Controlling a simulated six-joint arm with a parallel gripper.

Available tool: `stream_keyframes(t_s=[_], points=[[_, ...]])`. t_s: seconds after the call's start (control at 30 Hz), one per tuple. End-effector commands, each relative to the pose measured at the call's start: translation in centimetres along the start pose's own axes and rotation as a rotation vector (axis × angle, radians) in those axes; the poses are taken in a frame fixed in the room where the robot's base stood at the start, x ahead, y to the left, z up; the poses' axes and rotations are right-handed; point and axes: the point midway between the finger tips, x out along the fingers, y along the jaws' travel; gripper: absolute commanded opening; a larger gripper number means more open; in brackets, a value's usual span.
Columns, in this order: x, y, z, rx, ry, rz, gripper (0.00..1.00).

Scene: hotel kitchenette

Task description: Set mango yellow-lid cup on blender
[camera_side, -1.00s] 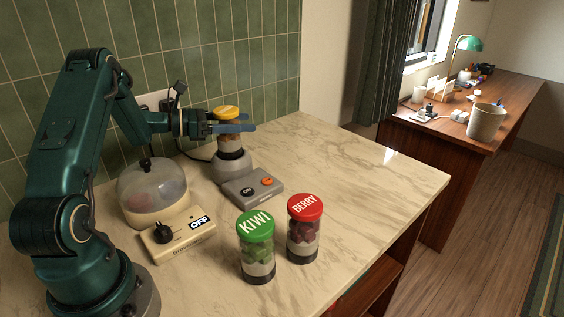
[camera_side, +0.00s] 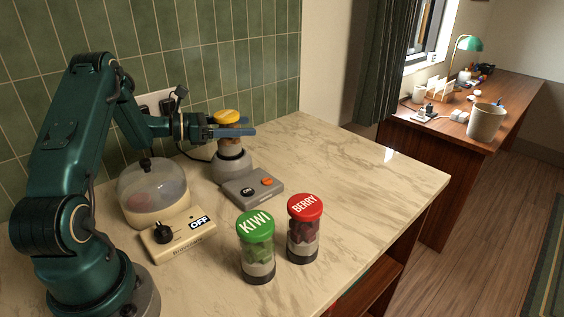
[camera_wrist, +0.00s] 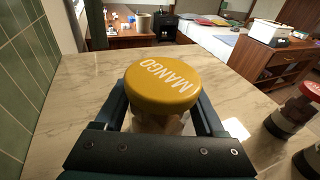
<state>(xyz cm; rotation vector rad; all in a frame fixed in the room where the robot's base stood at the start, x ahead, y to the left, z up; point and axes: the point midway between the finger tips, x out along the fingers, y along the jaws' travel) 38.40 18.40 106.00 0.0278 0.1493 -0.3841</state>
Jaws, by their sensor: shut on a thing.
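The mango cup with its yellow lid (camera_side: 227,117) stands upright at the blender base (camera_side: 232,164), near the green tiled wall. In the wrist view the lid, marked MANGO (camera_wrist: 163,84), fills the middle, with part of the clear cup below it. My gripper (camera_side: 236,131) is shut around the cup just under the lid, one finger on each side. The cup's bottom meets the top of the grey base in the side view. I cannot tell if it is fully seated. The wrist view hides the base behind the lid and gripper.
Green KIWI (camera_side: 257,247) and red BERRY (camera_side: 304,229) cups stand nearer the counter's front. A clear dome (camera_side: 153,193) and cream OFF box (camera_side: 177,234) sit left. The counter's right side is clear.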

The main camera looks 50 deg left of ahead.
Motion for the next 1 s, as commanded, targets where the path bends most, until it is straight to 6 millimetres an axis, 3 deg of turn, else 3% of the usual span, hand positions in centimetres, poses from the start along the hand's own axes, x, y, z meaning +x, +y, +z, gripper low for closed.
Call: stream_keyframes(t_s=[0.07, 0.1, 0.73, 0.83, 0.93, 1.0], points=[[0.0, 0.0, -0.1, 0.001, -0.002, 0.0, 0.0], [0.0, 0.0, -0.1, 0.001, -0.002, 0.0, 0.83], [0.0, 0.0, 0.1, 0.007, -0.003, -0.001, 0.84], [-0.3, 0.0, 1.5, 0.053, -0.021, -0.003, 0.84], [-0.7, -0.4, 4.3, 0.153, -0.055, -0.019, 0.84], [0.5, -3.3, 5.5, 0.232, -0.024, -0.115, 0.84]])
